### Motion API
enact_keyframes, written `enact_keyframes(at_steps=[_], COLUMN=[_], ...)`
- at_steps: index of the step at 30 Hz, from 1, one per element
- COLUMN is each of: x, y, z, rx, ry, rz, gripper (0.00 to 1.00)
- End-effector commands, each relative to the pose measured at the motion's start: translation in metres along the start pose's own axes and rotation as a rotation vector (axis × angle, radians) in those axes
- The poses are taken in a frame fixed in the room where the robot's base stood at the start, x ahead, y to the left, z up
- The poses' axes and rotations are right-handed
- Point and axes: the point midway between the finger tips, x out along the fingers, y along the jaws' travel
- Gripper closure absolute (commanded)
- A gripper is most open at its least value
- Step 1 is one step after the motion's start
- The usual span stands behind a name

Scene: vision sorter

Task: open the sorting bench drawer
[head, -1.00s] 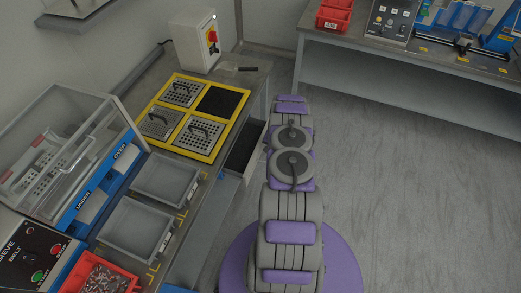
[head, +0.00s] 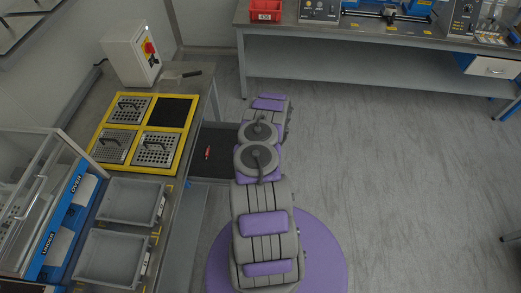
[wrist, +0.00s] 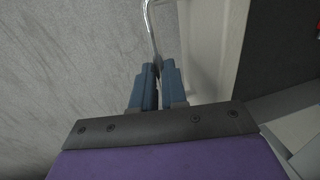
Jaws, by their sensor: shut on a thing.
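The sorting bench drawer stands open, with its dark interior (head: 218,139) showing beside the bench in the head view. In the wrist view its pale front panel (wrist: 218,40) is right of my gripper, with the dark inside beyond. My gripper (wrist: 158,70) is shut on the thin metal drawer handle (wrist: 150,22), which runs up from between the blue fingers. In the head view my arm hides the gripper, the handle and the drawer's front. A small red item (head: 207,153) lies in the drawer.
Another bench (head: 340,38) stands at the back.

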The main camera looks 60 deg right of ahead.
Motion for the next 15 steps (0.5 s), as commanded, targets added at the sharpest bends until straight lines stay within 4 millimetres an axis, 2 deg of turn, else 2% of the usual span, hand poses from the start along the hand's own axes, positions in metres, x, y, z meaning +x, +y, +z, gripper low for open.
enact_keyframes(at_steps=[11,12,15], x=[0.0008,0.0008,0.0006], y=[0.0012,0.0012,0.0011], z=[0.0018,0.0017,0.0012], rx=[0.0,0.0,0.0], ry=[-0.005,-0.005,-0.004], rz=[-0.001,-0.001,-0.001], gripper=[1.0,0.84,0.74])
